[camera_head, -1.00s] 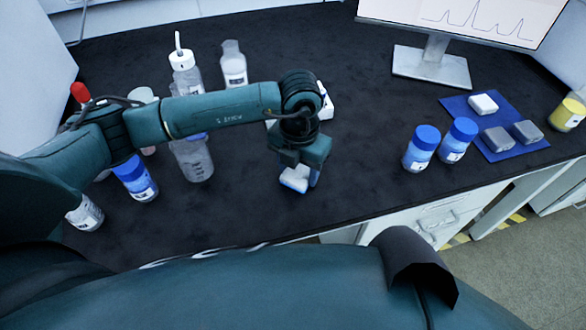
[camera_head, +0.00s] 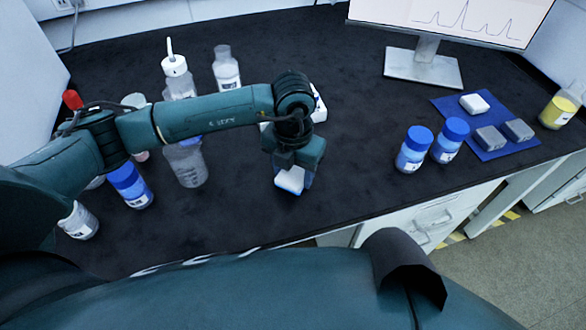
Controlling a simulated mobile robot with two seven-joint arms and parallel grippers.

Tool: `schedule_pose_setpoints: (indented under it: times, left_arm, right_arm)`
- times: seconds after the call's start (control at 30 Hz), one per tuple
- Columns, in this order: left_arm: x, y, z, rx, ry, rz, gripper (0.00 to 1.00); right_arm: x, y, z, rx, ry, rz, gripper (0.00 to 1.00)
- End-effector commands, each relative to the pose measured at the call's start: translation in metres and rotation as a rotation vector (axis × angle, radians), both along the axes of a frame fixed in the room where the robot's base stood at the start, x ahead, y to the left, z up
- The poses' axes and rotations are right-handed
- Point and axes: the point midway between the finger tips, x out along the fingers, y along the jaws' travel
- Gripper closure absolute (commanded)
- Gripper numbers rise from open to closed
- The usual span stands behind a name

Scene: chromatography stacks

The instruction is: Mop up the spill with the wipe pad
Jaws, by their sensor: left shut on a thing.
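My left gripper (camera_head: 293,172) points down over the dark bench, near its front edge. It is shut on a small white pad with blue at its side (camera_head: 289,180), which looks like the wipe pad. The pad is at or just above the bench top; I cannot tell whether it touches. I cannot make out a spill on the dark surface; the arm and gripper hide part of the bench. My right gripper is not in view.
Clear bottles (camera_head: 227,68) and blue-capped bottles (camera_head: 130,185) stand around my left arm. A white object (camera_head: 319,104) is partly hidden behind the wrist. Two blue-capped bottles (camera_head: 414,150) and a blue mat (camera_head: 495,148) with small blocks lie right. A monitor (camera_head: 424,64) stands behind. The middle bench is clear.

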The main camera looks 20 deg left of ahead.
Motion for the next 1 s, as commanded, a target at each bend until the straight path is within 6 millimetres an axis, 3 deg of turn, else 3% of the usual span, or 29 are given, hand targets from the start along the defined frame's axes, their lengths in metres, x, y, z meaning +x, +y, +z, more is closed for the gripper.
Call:
schedule_pose_setpoints:
  times: [0.6, 1.0]
  left_arm:
    - [0.0, 0.0, 0.064, -0.001, -0.002, 0.0, 0.68]
    - [0.0, 0.0, 0.065, 0.0, -0.001, 0.0, 0.68]
  right_arm:
    - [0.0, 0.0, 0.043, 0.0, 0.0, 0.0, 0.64]
    - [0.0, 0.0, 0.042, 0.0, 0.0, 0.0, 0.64]
